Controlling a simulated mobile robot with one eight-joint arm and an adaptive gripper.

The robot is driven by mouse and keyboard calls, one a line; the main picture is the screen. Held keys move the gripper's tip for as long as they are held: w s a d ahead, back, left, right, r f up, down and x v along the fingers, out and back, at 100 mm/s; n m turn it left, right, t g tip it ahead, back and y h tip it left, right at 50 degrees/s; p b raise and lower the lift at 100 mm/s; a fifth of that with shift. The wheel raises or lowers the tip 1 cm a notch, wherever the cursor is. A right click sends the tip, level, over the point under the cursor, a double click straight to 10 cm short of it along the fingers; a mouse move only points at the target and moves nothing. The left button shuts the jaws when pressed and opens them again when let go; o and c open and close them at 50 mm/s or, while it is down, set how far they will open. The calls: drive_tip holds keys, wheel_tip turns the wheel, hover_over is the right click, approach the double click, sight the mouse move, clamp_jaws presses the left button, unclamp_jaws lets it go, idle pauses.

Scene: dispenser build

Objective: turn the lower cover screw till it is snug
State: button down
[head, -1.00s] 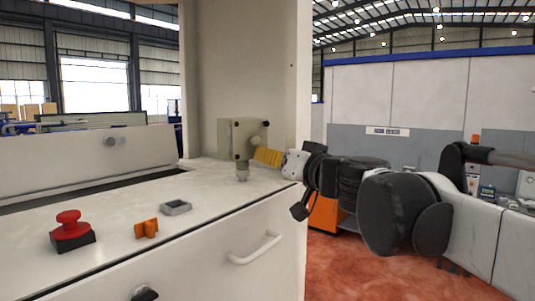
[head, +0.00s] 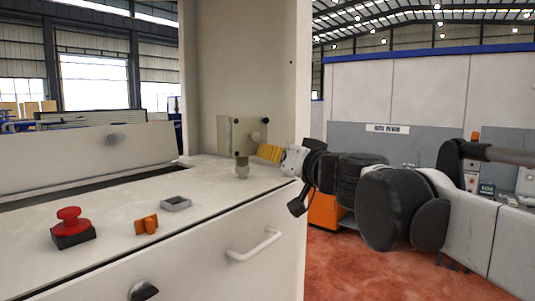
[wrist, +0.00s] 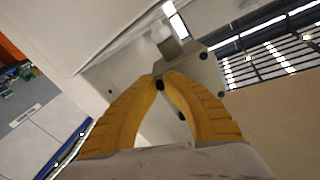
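The dispenser head is a beige box (head: 225,138) with dark screws on its cover and a round knob on its face. It is fixed at the column, above the white worktop. My gripper (head: 259,151) reaches in from the right, its yellow fingers at the box's lower right. In the wrist view the fingertips (wrist: 161,77) come together around a small dark screw head (wrist: 160,86), seemingly the lower cover screw, near the metal nozzle (wrist: 171,50). The fingers hide part of the screw and cover. I cannot see how far the screw is seated.
On the worktop (head: 105,215) are a red emergency button (head: 69,222), an orange part (head: 146,224) and a grey square frame (head: 176,204). A drawer handle (head: 254,246) juts from the front. The beige column (head: 245,70) stands behind the box.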

drive_tip(key=m, duration=0.5)
drive_tip(key=shift+a+r+m, duration=0.1)
drive_tip(key=shift+m, duration=0.2)
drive_tip(key=shift+m+b, duration=0.3)
drive_tip(key=shift+m, duration=1.9)
drive_tip(key=shift+r, duration=0.1)
drive_tip(key=c, duration=1.8)
unclamp_jaws()
drive_tip(key=shift+o, duration=0.2)
drive_tip(key=v, duration=1.2)
